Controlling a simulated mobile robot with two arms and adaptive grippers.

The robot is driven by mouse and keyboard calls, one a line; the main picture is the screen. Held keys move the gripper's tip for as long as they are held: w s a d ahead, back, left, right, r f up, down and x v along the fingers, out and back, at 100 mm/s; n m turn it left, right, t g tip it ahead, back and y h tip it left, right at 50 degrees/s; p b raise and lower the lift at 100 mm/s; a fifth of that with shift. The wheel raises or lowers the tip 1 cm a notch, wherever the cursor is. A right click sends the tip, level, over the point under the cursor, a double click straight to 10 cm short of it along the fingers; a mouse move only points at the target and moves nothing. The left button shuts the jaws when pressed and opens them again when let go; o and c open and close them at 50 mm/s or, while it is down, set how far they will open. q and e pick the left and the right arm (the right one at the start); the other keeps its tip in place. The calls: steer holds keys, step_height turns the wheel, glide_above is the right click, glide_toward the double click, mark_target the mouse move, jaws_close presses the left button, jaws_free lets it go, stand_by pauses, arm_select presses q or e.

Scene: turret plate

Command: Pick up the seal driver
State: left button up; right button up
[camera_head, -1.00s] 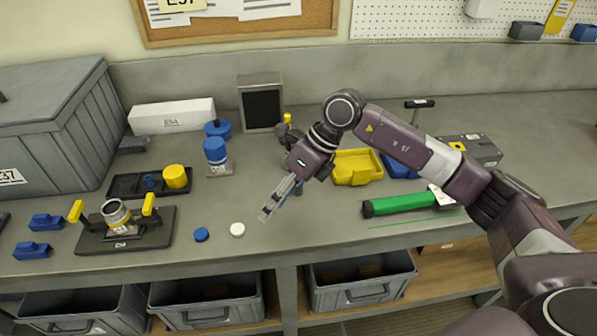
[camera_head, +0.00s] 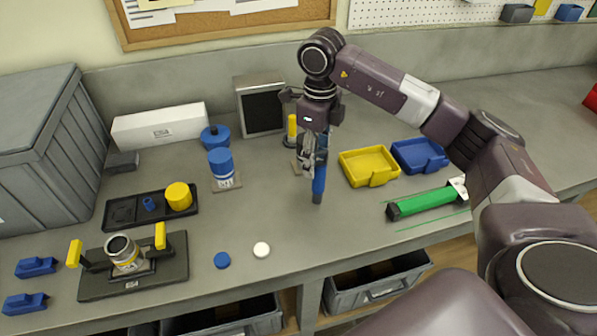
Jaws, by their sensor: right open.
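A slim blue upright tool (camera_head: 319,182) with a dark lower end, which may be the seal driver, stands near the middle of the bench. Its upper part is hidden behind my right gripper (camera_head: 308,163). That gripper points down and is open; its fingers overlap the tool in the picture. I cannot tell whether they touch it or sit around it. A thicker blue cylinder (camera_head: 220,163) stands on a small labelled plate to the left. My left gripper is not in view.
A black fixture (camera_head: 104,288) with yellow clamps holds a metal cylinder at front left. A black tray (camera_head: 122,212), a blue cap (camera_head: 222,260) and a white cap (camera_head: 261,250) are close by. Yellow (camera_head: 368,168) and blue (camera_head: 420,155) bins and a green tool (camera_head: 425,203) lie right.

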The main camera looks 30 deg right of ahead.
mark_target(319, 180)
steer(key=shift+f, duration=0.25)
steer(key=f+p, duration=0.1)
steer(key=f, duration=0.1)
steer(key=s+f+p, duration=0.1)
steer(key=shift+d+f+p, duration=0.1)
steer(key=shift+d+p, duration=0.25)
steer(key=shift+d, duration=0.05)
step_height(319, 180, down, 3)
steer(key=shift+w+r+p, duration=0.1)
steer(key=shift+r+p, duration=0.1)
steer(key=shift+p, duration=0.5)
steer(key=shift+f, duration=0.65)
steer(key=shift+w, duration=0.1)
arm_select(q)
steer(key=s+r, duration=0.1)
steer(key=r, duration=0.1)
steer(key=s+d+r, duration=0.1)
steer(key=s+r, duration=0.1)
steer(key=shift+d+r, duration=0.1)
arm_select(e)
jaws_close()
